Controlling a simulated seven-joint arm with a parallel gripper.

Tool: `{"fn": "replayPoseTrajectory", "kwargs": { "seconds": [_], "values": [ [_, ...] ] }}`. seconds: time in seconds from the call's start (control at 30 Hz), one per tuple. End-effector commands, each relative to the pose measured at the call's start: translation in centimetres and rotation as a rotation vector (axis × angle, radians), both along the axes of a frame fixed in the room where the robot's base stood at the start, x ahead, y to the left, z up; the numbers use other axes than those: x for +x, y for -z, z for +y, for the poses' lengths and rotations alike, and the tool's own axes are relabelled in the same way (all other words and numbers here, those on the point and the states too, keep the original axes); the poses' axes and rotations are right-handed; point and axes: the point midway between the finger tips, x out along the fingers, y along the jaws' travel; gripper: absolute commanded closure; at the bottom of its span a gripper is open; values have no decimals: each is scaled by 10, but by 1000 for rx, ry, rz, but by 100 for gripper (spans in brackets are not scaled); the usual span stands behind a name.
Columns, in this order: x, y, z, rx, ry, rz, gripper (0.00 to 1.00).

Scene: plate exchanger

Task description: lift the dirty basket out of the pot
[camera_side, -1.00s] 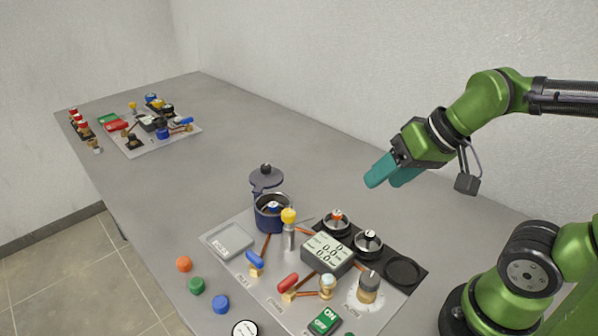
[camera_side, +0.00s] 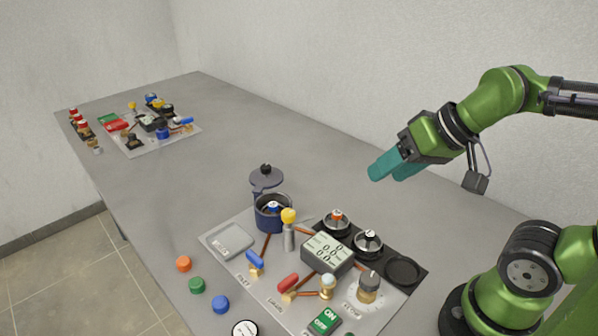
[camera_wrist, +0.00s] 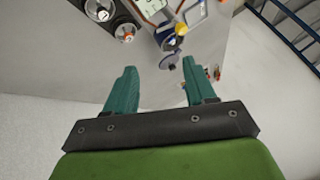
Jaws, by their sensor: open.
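The dark blue pot (camera_side: 272,217) stands open on the table at the back left corner of the grey panel. Inside it shows part of a basket with a blue and white knob (camera_side: 273,206); the rest is hidden by the pot wall. My gripper (camera_side: 389,172), with teal fingers, is open and empty in the air, well right of and above the pot. In the wrist view the open fingers (camera_wrist: 160,85) point toward the panel, with the pot (camera_wrist: 168,42) beyond them.
Two baskets with knobs, one orange-topped (camera_side: 336,219) and one white-topped (camera_side: 368,241), sit in a black holder (camera_side: 405,270) with an empty round place. A yellow-topped post (camera_side: 289,216) stands right beside the pot. A display box (camera_side: 327,252) is nearby.

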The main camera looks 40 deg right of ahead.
Motion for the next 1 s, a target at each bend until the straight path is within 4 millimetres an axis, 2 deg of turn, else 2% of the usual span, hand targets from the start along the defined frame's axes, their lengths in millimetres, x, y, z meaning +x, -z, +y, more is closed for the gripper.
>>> {"fn": "replayPoseTrajectory", "kwargs": {
  "seconds": [0.2, 0.3, 0.57, 0.67, 0.77, 0.87, 1.0],
  "values": [
    [0, 0, 0, 0, 0, 0, 47],
    [0, 0, 0, 0, 0, 0, 61],
    [0, 0, 1, 0, -3, 1, 61],
    [2, 9, 3, 0, -14, 39, 61],
    [15, 14, 9, -13, -40, 91, 61],
    [41, 15, 16, -74, -129, 149, 61],
    [86, 16, 30, -261, -430, 203, 61]
  ]
}}
